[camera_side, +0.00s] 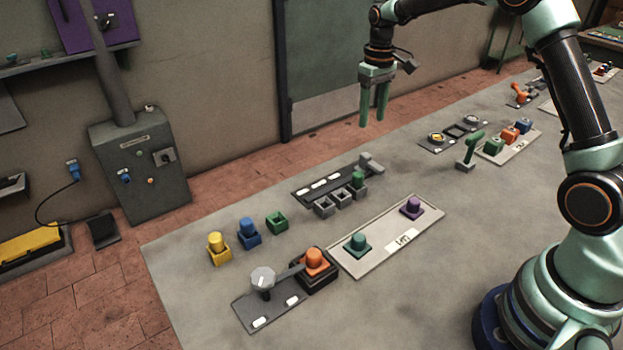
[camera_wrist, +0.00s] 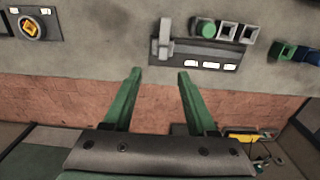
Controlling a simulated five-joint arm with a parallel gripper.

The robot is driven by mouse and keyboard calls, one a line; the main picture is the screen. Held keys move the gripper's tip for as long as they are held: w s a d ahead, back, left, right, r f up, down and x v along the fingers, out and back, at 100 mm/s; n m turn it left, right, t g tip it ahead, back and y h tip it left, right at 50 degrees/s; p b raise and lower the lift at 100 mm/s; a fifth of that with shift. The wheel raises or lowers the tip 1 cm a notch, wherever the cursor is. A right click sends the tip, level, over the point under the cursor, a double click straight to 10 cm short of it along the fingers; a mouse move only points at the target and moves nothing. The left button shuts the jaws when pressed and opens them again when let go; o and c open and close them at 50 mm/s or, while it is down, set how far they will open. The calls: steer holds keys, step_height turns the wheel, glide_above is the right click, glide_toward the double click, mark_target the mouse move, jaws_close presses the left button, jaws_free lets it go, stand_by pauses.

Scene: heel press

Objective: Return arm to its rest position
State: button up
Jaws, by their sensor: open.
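My gripper (camera_side: 374,106) hangs in the air with its green fingers pointing down, above the far edge of the table (camera_side: 420,245). It is open and nothing is between its fingers. In the wrist view, my gripper (camera_wrist: 155,80) shows two green fingers spread apart, with the brick floor behind them. My arm reaches from its base at the right over the table. No object touches the fingers.
Below stands a dark rack (camera_side: 322,186) with a grey lever and a green peg (camera_side: 358,178). Nearer are an orange block (camera_side: 314,260) by a grey knob (camera_side: 263,278), and a pale board (camera_side: 372,255) with teal and purple pegs.

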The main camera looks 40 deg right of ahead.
steer(key=s+a+r+t, duration=0.4)
steer(key=s+a+r, duration=0.5)
steer(key=s+r, duration=0.4)
steer(key=s+a+f+t, duration=0.1)
steer(key=s+a+f, duration=0.1)
steer(key=s, duration=0.6)
steer(key=shift+f+t, duration=0.3)
steer(key=shift+f, duration=0.05)
